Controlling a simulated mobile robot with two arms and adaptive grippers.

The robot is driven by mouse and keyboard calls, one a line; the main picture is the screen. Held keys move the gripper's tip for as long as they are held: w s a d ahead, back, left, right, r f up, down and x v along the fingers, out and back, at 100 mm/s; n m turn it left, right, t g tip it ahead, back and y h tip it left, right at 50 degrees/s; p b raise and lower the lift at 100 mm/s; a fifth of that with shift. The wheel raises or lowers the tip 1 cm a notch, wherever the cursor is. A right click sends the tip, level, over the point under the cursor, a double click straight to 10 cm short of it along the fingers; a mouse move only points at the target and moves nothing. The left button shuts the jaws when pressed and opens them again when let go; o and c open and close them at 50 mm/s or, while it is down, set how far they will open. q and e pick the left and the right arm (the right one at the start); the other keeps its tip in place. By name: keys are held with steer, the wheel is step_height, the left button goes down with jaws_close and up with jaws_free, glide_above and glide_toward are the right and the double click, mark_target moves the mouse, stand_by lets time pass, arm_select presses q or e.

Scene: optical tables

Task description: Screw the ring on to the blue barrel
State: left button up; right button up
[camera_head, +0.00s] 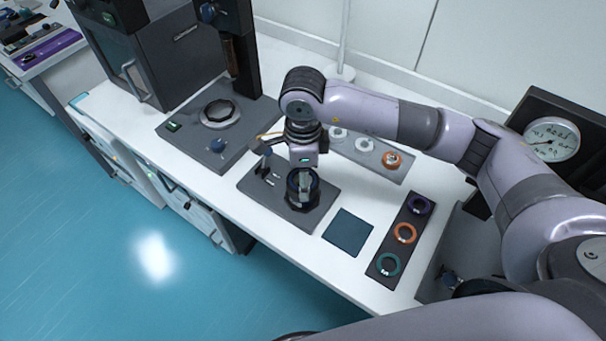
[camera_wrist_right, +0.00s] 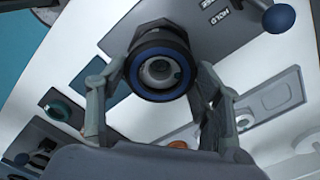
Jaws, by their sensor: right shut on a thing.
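My right gripper (camera_head: 303,180) points down over the dark mount plate (camera_head: 257,188), its fingers on both sides of a dark round part with a blue rim. In the right wrist view the gripper (camera_wrist_right: 160,82) has this blue-rimmed ring (camera_wrist_right: 137,88) between its fingers. A dark barrel body (camera_wrist_right: 158,38) shows behind the ring, in line with it, and a pale lens-like centre shows through the opening. I cannot tell whether ring and barrel touch or are threaded together. My left gripper is in neither view.
A dark rack (camera_head: 378,268) holds purple (camera_head: 419,205), orange (camera_head: 404,233) and teal (camera_head: 388,264) rings. A blue-grey mat (camera_head: 348,232) lies clear beside the mount plate. A grey tray (camera_head: 372,168) lies behind.

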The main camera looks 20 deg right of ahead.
steer(key=shift+f+b, duration=0.2)
steer(key=shift+b, duration=0.2)
stand_by(0.5)
steer(key=m, duration=0.2)
steer(key=shift+m, duration=0.3)
steer(key=m, duration=0.9)
steer(key=shift+m, duration=0.3)
steer(key=m, duration=0.5)
steer(key=shift+p, duration=0.35)
steer(key=o, duration=1.1)
steer(key=shift+o, duration=0.2)
